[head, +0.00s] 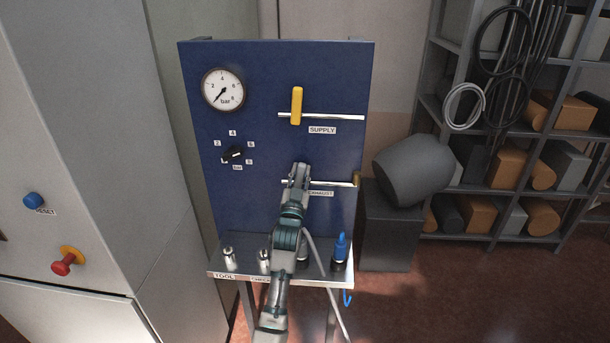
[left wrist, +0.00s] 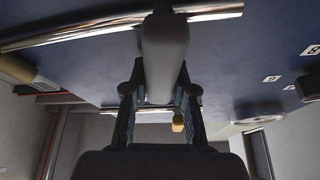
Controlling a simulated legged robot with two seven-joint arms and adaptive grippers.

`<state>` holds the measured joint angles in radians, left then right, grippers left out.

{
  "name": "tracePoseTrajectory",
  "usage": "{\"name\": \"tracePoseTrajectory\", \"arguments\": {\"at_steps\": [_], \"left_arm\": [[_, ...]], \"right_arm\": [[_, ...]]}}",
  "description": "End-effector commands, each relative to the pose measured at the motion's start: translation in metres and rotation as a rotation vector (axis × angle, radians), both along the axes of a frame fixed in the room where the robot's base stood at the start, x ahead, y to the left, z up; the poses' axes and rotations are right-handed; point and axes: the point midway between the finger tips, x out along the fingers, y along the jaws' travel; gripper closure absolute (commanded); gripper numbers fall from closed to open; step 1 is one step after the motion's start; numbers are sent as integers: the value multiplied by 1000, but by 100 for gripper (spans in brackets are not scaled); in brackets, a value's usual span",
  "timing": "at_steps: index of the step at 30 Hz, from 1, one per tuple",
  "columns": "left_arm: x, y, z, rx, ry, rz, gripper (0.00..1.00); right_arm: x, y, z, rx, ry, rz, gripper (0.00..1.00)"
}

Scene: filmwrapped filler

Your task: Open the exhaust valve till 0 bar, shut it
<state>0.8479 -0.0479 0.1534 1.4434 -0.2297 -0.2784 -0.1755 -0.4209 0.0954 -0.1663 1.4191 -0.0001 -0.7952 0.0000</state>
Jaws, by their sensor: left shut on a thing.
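The blue panel (head: 270,75) carries a round gauge (head: 222,90), whose needle points to the lower left, about 0 bar. My left gripper (head: 298,172) is at the exhaust valve, over the left part of the exhaust pipe (head: 335,184). In the left wrist view, my left gripper (left wrist: 160,100) is shut on a grey exhaust valve handle (left wrist: 164,55). The handle lies roughly across the pipe (left wrist: 80,33). In the head view the gripper hides it. The yellow supply handle (head: 296,105) stands upright across its pipe (head: 340,117). My right gripper is not in view.
A black selector knob (head: 234,154) sits below the gauge. A shelf (head: 222,273) at the panel's foot holds metal fittings and a blue-topped item (head: 340,247). A grey cabinet (head: 80,150) stands left; a grey drum (head: 412,170) and loaded rack stand right.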

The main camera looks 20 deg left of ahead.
Motion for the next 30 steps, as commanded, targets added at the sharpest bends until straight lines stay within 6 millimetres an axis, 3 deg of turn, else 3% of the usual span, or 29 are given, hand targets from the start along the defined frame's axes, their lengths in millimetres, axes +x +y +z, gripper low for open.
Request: {"name": "tracePoseTrajectory", "arguments": {"at_steps": [12, 29, 30], "left_arm": [[-1, 7, -4, -187, -41, -4, 100], [-1, 9, -5, -212, -48, -3, 100], [-1, 9, -5, -212, -48, -3, 67]], "right_arm": [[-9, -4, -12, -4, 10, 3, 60], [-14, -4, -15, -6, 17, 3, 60], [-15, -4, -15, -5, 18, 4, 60]]}}
